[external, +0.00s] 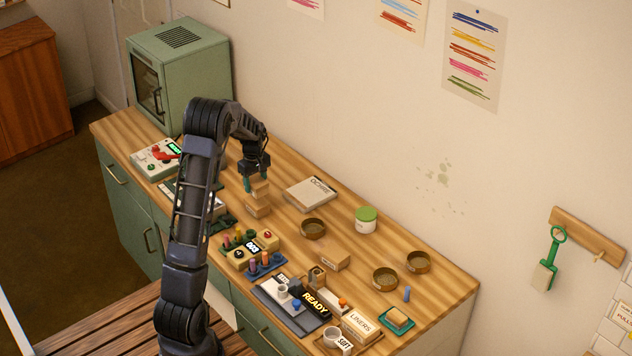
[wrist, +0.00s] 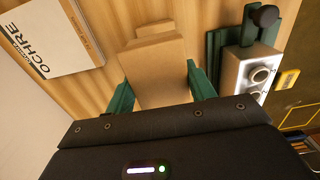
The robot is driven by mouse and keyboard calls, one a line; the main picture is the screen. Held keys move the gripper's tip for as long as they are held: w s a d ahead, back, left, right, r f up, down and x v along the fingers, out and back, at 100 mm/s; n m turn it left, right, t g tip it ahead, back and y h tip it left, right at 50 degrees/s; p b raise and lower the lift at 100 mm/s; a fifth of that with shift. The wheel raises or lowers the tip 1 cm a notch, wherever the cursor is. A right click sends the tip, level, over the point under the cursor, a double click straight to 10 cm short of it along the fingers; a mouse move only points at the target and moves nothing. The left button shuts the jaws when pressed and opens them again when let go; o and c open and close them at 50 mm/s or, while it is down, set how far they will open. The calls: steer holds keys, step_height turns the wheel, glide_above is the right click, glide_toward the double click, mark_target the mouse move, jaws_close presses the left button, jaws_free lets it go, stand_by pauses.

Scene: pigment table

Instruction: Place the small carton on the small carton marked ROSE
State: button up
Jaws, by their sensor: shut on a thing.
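My gripper (external: 256,182) has its green fingers on both sides of a small tan carton (external: 260,188) and is shut on it. In the wrist view the held carton (wrist: 152,72) sits between the fingertips (wrist: 161,88). A second tan carton (external: 257,207) is directly below it on the table; in the wrist view this lower carton (wrist: 155,28) shows partly past the held one. I cannot tell whether the two touch. No ROSE marking is readable on either. Another small carton (external: 335,261) lies further right with a label too small to read.
A white OCHRE box (external: 311,194) lies right of the cartons; it also shows in the wrist view (wrist: 55,38). A green cabinet (external: 180,80) stands behind. Knobbed devices (external: 252,250) are in front.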

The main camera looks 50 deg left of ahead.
steer(key=shift+f, duration=2.2)
steer(key=o, duration=1)
steer(key=shift+f, duration=0.1)
steer(key=shift+o, duration=0.2)
